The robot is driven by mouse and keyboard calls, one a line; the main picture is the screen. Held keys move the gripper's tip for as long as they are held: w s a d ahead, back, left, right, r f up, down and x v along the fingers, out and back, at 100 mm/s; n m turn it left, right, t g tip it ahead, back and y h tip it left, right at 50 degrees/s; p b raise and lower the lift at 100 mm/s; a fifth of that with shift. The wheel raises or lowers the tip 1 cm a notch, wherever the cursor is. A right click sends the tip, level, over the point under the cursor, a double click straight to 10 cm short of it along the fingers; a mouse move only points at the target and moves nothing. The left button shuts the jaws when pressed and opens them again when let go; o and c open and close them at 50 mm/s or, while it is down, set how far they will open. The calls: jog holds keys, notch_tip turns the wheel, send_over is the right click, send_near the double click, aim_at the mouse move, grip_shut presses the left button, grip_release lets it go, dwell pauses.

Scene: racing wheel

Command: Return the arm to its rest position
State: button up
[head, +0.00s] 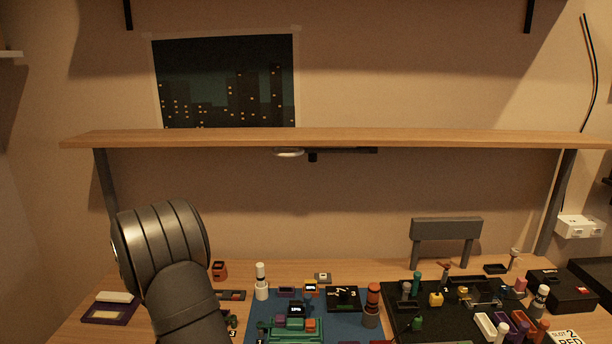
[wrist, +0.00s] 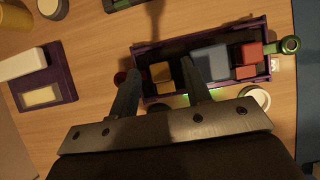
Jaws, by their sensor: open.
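My gripper (wrist: 160,70) shows in the wrist view with its two dark fingers spread and nothing held between them. The fingers point at a dark purple tray (wrist: 226,34). A yellow block (wrist: 161,77) in the tray appears between the fingertips. A grey-blue block (wrist: 211,63) and red blocks (wrist: 247,60) lie farther right in the tray. How high the fingers are above the tray I cannot tell. In the head view my arm rises at the lower left, and my gripper does not show there.
A purple holder (wrist: 61,84) with a white block (wrist: 22,63) lies left of the tray. A blue mat (head: 257,318) and a black mat (head: 397,319) carry many small items. A wooden shelf (head: 340,138) spans above the table, and a grey stand (head: 446,229) stands at the back right.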

dwell(0.3)
jog(key=v, duration=1.7)
jog(key=x, duration=1.7)
jog(key=shift+w+r, duration=0.2)
jog(key=shift+r, duration=0.05)
notch_tip(320, 180, up, 7)
jog(key=shift+f, duration=0.1)
jog(key=shift+w+d+r, duration=0.2)
jog(key=shift+w+d, duration=1.2)
